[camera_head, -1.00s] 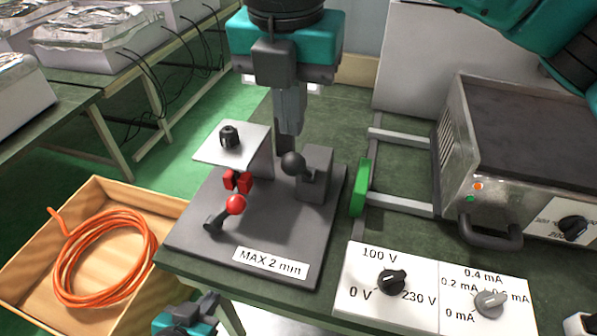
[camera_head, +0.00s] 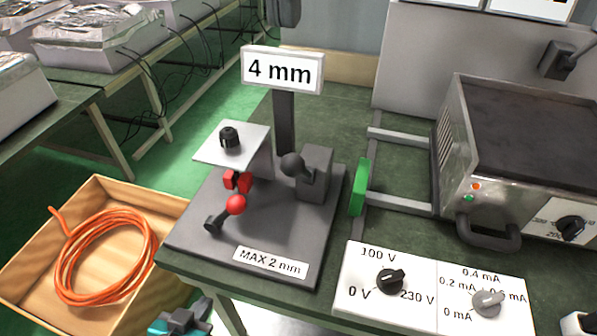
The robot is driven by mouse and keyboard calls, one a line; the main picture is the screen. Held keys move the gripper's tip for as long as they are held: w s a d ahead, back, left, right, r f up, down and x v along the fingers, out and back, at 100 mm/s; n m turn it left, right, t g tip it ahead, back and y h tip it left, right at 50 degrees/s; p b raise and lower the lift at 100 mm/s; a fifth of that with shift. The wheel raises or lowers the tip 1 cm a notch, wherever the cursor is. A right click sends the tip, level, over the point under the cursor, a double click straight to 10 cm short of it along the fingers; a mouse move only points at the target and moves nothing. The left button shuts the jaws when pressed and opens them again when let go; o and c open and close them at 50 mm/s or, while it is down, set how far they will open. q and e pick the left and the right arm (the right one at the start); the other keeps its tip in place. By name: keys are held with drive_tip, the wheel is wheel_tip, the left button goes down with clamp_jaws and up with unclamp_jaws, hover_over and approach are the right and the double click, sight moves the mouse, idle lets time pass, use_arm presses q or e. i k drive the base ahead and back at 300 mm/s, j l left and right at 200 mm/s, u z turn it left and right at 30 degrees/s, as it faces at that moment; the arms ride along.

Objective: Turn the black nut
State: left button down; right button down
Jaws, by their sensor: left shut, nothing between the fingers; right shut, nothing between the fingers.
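The black nut (camera_head: 230,137) is a small ridged black knob standing on a pale grey plate (camera_head: 205,154) at the back left of the dark test stand (camera_head: 275,228). My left gripper (camera_head: 203,307) is at the bottom edge, below and in front of the stand's front edge. It is mostly cut off, shut and empty.
The stand holds a red-balled lever (camera_head: 236,205), a red block (camera_head: 238,181) and a black-balled lever (camera_head: 293,163). A green plate (camera_head: 359,187) and metal heater box (camera_head: 520,150) stand to the right. Dial panels (camera_head: 365,297) are in front; a box with orange cable (camera_head: 105,255) is left.

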sight(229, 139)
drive_tip(key=k, duration=1)
